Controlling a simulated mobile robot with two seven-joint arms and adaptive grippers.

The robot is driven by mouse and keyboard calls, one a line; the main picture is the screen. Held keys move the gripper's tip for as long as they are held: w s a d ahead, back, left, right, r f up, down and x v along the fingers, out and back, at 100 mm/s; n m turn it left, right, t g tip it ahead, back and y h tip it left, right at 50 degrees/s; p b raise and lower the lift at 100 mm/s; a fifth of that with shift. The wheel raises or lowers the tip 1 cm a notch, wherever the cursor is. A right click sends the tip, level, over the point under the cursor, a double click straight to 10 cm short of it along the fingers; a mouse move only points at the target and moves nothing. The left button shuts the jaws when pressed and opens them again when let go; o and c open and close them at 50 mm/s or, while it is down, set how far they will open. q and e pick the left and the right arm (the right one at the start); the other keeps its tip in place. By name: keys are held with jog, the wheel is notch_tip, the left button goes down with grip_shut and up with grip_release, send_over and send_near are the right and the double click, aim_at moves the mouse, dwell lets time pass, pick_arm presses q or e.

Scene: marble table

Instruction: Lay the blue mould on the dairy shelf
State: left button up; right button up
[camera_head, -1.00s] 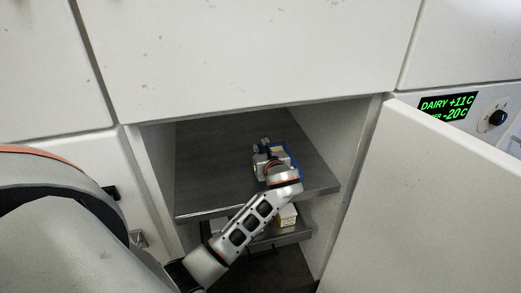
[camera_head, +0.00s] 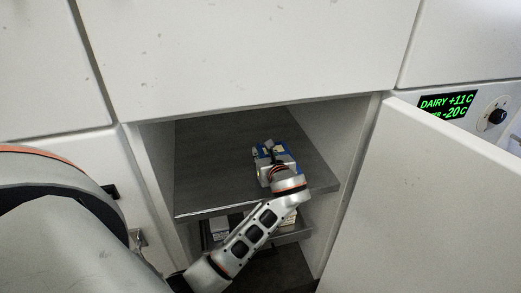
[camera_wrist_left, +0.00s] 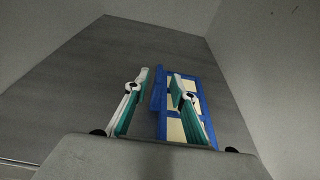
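The blue mould (camera_head: 287,169) lies on the upper grey shelf (camera_head: 215,165) inside the open cabinet, mostly hidden by my left gripper (camera_head: 268,149) in the head view. In the left wrist view the mould (camera_wrist_left: 173,127) is a blue frame with pale yellow compartments. My left gripper (camera_wrist_left: 160,87) is open there, its two green-and-white fingers apart. The mould's left wall stands between the fingers, with a gap to the left finger. The right finger is over the mould's compartments and hides part of it. My right gripper is not in view.
A lower shelf holds white box-like items (camera_head: 219,226), partly hidden by my left arm. The open door (camera_head: 440,200) stands at the right. The display (camera_head: 446,105) reads DAIRY +11 C, with -20 C below. The upper shelf's left and back are clear.

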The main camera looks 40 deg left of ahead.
pick_arm(q)
jog(key=v, duration=0.8)
dwell(0.4)
